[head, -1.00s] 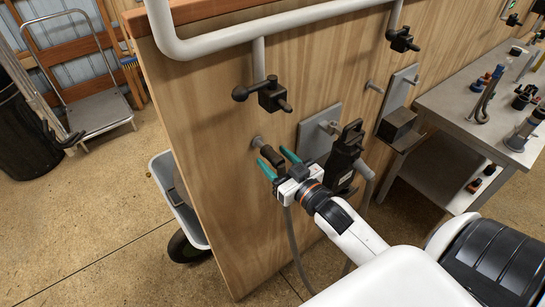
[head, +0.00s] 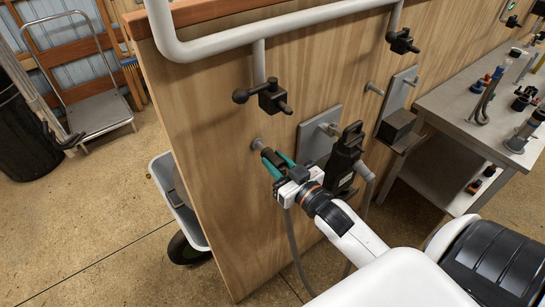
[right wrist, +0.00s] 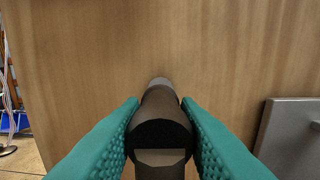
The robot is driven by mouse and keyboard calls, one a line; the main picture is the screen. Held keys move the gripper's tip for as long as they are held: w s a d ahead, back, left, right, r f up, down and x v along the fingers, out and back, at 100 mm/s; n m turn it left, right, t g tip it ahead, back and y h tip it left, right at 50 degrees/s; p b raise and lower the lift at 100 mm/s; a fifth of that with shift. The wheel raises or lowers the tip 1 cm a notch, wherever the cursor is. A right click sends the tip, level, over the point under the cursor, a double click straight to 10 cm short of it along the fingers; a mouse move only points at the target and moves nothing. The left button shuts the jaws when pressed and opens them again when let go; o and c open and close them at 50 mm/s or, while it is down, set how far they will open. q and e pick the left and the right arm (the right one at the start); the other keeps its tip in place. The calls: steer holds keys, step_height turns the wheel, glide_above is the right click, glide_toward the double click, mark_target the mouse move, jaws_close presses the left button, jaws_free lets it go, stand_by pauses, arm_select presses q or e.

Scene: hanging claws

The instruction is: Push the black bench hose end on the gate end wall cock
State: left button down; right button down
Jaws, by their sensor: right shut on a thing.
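The black hose end (head: 270,157) is at a grey peg (head: 257,143) on the wooden wall. My right gripper (head: 277,160) is shut on it, with a teal finger on each side. In the right wrist view the dark, round hose end (right wrist: 160,130) points at the wall between the fingers, the grey peg (right wrist: 159,82) just beyond it. A black wall cock (head: 272,97) with a ball-ended lever hangs from the pipe above the gripper, its spout free. A second black cock (head: 402,40) is further right. Which is the gate end is not marked. My left gripper is not in view.
A grey plate (head: 319,133) and a bulky black device (head: 345,158) are close right of the gripper. A black box (head: 397,126) sits on a bracket further right. A grey pipe (head: 270,37) runs along the wall top. A workbench (head: 455,105) stands right. Wall left of the cock is clear.

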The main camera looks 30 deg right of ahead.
mark_target(281, 167)
steer(key=shift+s+r, duration=0.1)
steer(key=shift+s, duration=0.45)
steer(key=c, duration=1.7)
jaws_free()
jaws_close()
steer(key=shift+s+d+p, duration=0.2)
steer(key=shift+s+p, duration=0.6)
steer(key=shift+s, duration=0.75)
steer(key=shift+w, duration=0.15)
